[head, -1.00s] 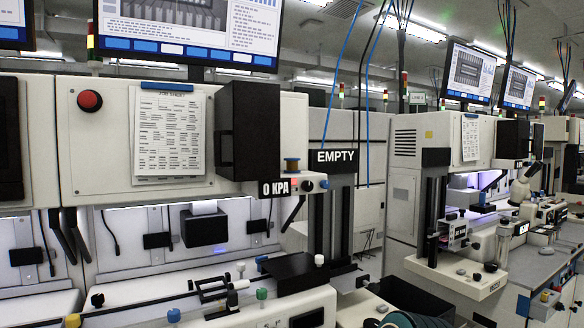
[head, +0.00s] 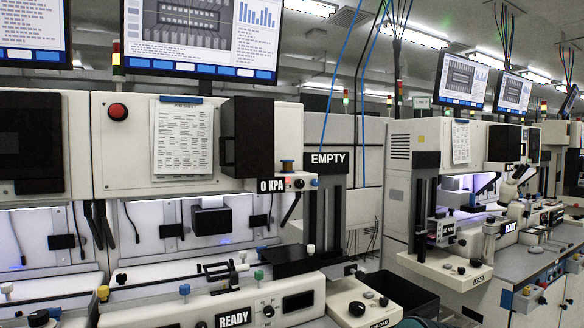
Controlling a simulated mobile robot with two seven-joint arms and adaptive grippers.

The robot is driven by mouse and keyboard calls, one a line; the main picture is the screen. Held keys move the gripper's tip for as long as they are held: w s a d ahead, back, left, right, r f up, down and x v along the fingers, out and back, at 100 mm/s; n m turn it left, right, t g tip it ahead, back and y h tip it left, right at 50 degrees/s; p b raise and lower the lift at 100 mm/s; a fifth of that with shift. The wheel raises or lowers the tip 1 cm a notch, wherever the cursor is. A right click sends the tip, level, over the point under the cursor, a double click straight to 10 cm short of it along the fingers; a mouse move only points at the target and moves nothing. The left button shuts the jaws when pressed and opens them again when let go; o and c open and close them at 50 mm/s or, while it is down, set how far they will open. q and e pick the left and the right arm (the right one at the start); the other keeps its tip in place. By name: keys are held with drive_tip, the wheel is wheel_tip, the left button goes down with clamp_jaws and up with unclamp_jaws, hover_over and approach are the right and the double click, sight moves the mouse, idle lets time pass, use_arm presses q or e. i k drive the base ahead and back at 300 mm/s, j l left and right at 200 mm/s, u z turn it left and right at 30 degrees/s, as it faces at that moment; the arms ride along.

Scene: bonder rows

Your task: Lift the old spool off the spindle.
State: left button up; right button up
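Neither of my grippers is in the head view.
Below the piece are a 0 KPA plate (head: 271,185) and a small knob panel (head: 300,183). An EMPTY sign (head: 326,158) hangs close on its right. A black box (head: 247,137) juts out on its left. A READY plate (head: 233,319) is low in front.

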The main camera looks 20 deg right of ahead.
sight(287, 164)
drive_tip(key=i+l, duration=0.15)
drive_tip(key=l, duration=0.25)
drive_tip(key=i+l, duration=0.15)
drive_tip(key=l, duration=0.25)
drive_tip(key=i+l, duration=0.1)
drive_tip(key=l, duration=0.35)
drive_tip(key=i+l+z, duration=0.1)
drive_tip(key=l, duration=0.3)
drive_tip(key=i+l, duration=0.2)
drive_tip(key=l, duration=0.2)
drive_tip(key=i+l, duration=0.15)
drive_tip(key=l, duration=0.25)
drive_tip(key=i+l, duration=0.2)
drive_tip(key=l, duration=0.2)
drive_tip(key=k+z, duration=0.05)
